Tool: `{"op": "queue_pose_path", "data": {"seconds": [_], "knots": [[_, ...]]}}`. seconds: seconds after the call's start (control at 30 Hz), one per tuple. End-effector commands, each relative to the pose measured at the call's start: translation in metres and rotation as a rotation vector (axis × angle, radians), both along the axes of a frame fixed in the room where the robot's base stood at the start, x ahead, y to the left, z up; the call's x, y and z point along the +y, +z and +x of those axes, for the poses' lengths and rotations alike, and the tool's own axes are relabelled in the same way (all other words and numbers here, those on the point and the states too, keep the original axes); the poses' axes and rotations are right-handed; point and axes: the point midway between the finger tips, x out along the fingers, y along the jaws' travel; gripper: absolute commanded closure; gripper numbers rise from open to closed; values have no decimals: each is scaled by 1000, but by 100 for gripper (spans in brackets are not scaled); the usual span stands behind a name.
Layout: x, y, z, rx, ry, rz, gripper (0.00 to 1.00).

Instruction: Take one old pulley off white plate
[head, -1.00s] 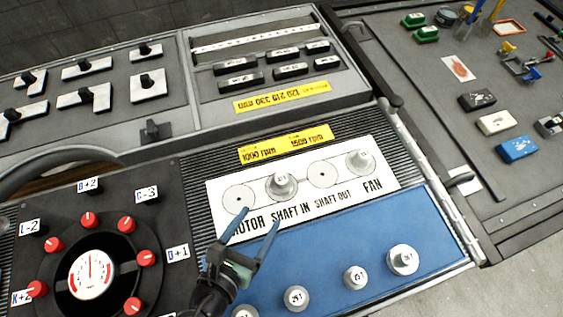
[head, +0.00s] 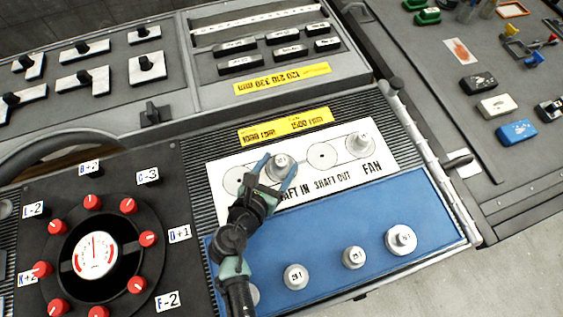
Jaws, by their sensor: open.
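The white plate (head: 382,150) carries printed labels and circles. One grey pulley (head: 281,165) stands at the SHAFT IN place, and another pulley (head: 360,143) stands at the FAN place. The other two circles are bare. My gripper (head: 272,172) is open, with its blue fingers beside the SHAFT IN pulley, one finger at its left. Whether they touch it I cannot tell. My wrist hides the MOTOR label and part of the SHAFT IN label.
Several pulleys stand on the blue mat (head: 330,222) in front, including a larger one (head: 400,240) at right. A black panel with red knobs and a dial (head: 95,255) lies left. Yellow rpm labels (head: 286,127) sit behind the plate.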

Motion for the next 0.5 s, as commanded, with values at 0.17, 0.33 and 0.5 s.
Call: {"op": "queue_pose_path", "data": {"seconds": [0.17, 0.33, 0.5], "knots": [[0, 0, 0, 0, 0, 0, 29], [0, 0, 0, 0, 0, 0, 59], [0, 0, -1, 1, 0, 0, 90]]}}
